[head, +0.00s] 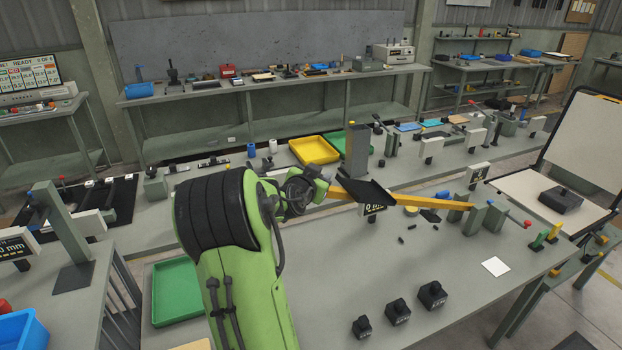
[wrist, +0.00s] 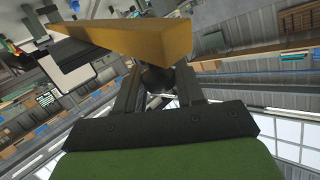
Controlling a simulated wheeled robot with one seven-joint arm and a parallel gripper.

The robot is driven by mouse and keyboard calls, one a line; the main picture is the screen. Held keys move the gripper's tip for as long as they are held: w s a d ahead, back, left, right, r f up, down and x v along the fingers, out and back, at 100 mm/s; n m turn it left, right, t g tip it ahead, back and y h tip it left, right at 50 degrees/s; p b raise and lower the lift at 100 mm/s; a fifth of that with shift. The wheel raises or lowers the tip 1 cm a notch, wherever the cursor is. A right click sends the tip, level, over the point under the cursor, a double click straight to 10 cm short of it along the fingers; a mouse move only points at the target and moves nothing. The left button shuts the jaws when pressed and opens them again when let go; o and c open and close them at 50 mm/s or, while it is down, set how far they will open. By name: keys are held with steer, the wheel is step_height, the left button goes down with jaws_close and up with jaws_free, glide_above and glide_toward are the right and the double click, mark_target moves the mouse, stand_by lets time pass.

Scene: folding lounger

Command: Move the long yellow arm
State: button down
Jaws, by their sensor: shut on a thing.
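The long yellow arm (head: 440,202) runs almost level across the middle of the head view. Its right end meets a pair of grey upright blocks (head: 484,217) on the near bench. My gripper (head: 370,190) is at its left part and covers some of it. In the wrist view the yellow arm (wrist: 135,40) passes close across the fingertips, with a dark round knob (wrist: 157,78) between the fingers. My gripper (wrist: 160,85) is shut on this end of the yellow arm. The exact contact is partly hidden by the dark fingers.
The near bench (head: 440,280) holds three black weight blocks (head: 398,312), a white card (head: 496,266) and a green tray (head: 177,290). A yellow bin (head: 314,150) and a grey post (head: 357,150) stand behind my gripper.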

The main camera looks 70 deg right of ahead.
steer(key=shift+s+d+r, duration=0.1)
steer(key=shift+r, duration=0.2)
steer(key=c, duration=0.8)
jaws_free()
steer(key=shift+c, duration=0.2)
steer(key=shift+f, duration=0.1)
steer(key=b+v, duration=0.2)
steer(key=v, duration=1.4)
steer(key=shift+b, duration=0.3)
